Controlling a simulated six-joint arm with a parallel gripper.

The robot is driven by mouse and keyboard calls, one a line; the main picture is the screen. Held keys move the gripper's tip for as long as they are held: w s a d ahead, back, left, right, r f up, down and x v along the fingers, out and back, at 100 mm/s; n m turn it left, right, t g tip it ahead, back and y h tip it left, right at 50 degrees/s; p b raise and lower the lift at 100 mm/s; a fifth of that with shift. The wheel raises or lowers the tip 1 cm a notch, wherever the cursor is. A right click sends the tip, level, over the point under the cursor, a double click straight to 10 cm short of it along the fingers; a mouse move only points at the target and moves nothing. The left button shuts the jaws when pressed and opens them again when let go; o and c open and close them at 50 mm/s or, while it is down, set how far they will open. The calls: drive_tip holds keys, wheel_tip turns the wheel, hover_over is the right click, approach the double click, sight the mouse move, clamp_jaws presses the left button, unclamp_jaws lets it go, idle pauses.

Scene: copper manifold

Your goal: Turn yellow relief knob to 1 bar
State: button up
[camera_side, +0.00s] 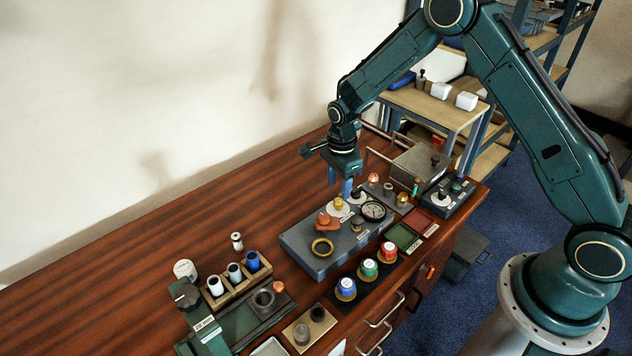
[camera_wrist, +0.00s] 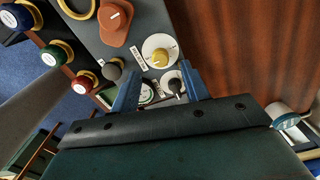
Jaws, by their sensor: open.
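The yellow relief knob (camera_side: 338,203) sits on a round white dial on the grey manifold block (camera_side: 312,262). In the wrist view the yellow knob (camera_wrist: 158,57) shows clearly, with a pointer mark on its top; I cannot read its setting. My gripper (camera_side: 339,187) points down above the block near the yellow knob. In the wrist view my gripper (camera_wrist: 160,82) is open, and the knob lies just beyond the fingertips, not between them. A black knob (camera_wrist: 175,86) on another white dial appears in the gap between the fingers. The pressure gauge (camera_side: 373,211) is partly hidden in the wrist view.
An orange-brown lever knob (camera_side: 326,221) and a brass ring (camera_side: 322,247) are on the same block. Blue, green and red capped knobs (camera_side: 368,268) line its front side. A rack of cylinders (camera_side: 237,281) stands to the left. The wooden bench (camera_side: 190,225) behind is clear.

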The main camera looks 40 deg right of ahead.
sight(338, 200)
drive_tip(key=shift+f, duration=2.5)
drive_tip(key=shift+c, duration=0.5)
drive_tip(key=c, duration=0.9)
